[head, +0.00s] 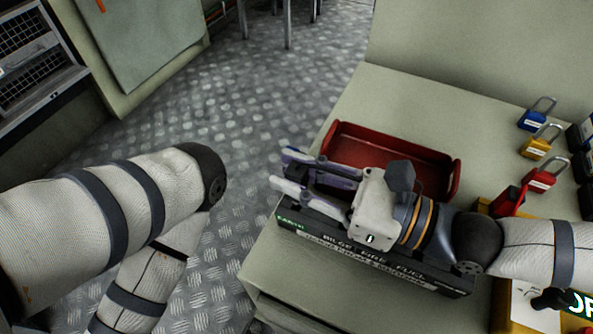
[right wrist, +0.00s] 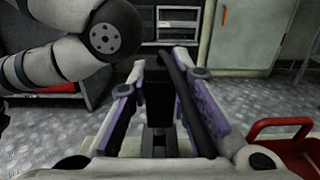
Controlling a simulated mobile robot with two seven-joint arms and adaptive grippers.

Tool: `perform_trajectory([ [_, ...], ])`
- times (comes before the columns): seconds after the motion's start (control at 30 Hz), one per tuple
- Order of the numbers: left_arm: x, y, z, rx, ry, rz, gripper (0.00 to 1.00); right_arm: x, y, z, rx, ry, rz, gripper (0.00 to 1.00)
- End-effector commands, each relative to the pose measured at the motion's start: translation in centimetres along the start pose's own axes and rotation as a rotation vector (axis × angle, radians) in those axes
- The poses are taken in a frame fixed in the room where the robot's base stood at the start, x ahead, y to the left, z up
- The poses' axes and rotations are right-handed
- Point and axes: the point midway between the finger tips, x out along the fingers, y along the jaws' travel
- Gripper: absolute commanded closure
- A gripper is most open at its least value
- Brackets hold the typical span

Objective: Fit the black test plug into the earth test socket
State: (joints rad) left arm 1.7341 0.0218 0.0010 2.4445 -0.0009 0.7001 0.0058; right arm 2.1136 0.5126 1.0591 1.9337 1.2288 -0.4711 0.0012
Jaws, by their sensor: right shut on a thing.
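My right gripper (head: 288,172) reaches in from the right, pointing left over the bench, above a black labelled panel. In the right wrist view its purple-padded fingers (right wrist: 158,95) stand either side of a dark upright piece, which looks like the black test plug (right wrist: 157,88). A black cable-like strip (right wrist: 188,95) runs beside it. The gripper is shut on this piece; its lower end and exact contact with the fingers are unclear. I cannot make out the earth test socket. My left arm shows at the left, but its gripper is out of view.
The black panel (head: 372,257) reads "BILGE FIRE FUEL" and lies along the bench's front. A red tray (head: 440,165) sits just behind the gripper. Blue (head: 532,121), yellow (head: 535,149) and red (head: 540,181) padlocks are at the right. Open floor (head: 255,110) lies left of the bench.

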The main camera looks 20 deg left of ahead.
Motion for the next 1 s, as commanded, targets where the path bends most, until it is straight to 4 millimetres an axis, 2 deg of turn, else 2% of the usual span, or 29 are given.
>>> perform_trajectory([
  [0.63,-0.4,0.0,0.2,0.0,0.005,0.0,0.65,0.0,0.0,0.0,0.0,0.0,0.0,1.0],
  [1.0,-0.1,0.0,0.1,0.0,0.002,0.0,0.65,0.0,0.0,-0.9,0.0,0.0,0.0,1.0],
])
